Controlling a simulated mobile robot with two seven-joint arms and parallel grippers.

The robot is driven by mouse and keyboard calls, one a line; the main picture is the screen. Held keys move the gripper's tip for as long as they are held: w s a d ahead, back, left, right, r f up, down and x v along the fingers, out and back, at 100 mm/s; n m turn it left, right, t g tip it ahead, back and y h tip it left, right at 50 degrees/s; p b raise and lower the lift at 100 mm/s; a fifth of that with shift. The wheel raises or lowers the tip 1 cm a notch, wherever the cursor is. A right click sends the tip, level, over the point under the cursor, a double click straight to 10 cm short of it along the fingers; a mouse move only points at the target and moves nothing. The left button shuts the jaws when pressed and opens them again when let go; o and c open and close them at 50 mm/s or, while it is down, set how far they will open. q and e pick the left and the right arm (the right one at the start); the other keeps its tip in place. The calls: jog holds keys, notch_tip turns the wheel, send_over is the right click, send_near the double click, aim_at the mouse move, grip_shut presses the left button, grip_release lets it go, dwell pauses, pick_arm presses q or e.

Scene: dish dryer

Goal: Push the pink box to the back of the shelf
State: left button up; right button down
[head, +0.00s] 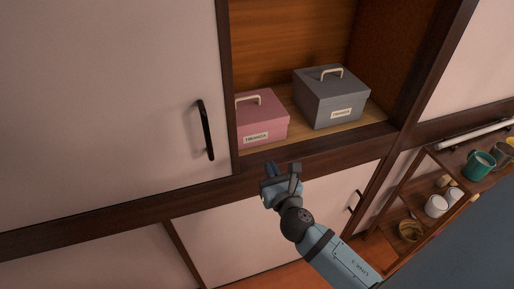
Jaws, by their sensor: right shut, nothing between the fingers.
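The pink box (262,119) has a lid with a pale handle and a white label on its front. It sits on the shelf (345,133) at the left of the open compartment, close to the shelf's front edge, its left side partly hidden by the cabinet door. My right gripper (284,169) is shut and empty, just in front of and below the shelf's edge, to the lower right of the pink box and apart from it. My left gripper is not in view.
A grey box (331,98) with a handle stands to the right of the pink box, with a small gap between. A closed door with a black handle (205,130) is at left. A rack with cups, among them a green mug (480,165), stands at right.

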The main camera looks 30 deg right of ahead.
aim_at(252, 132)
jog(key=p+x, duration=0.2)
jog(key=x, duration=1.1)
jog(key=shift+w, duration=0.15)
jog(key=x, duration=1.5)
jog(key=shift+w+b, duration=0.3)
jog(key=shift+w, duration=0.1)
jog(key=shift+s, duration=0.1)
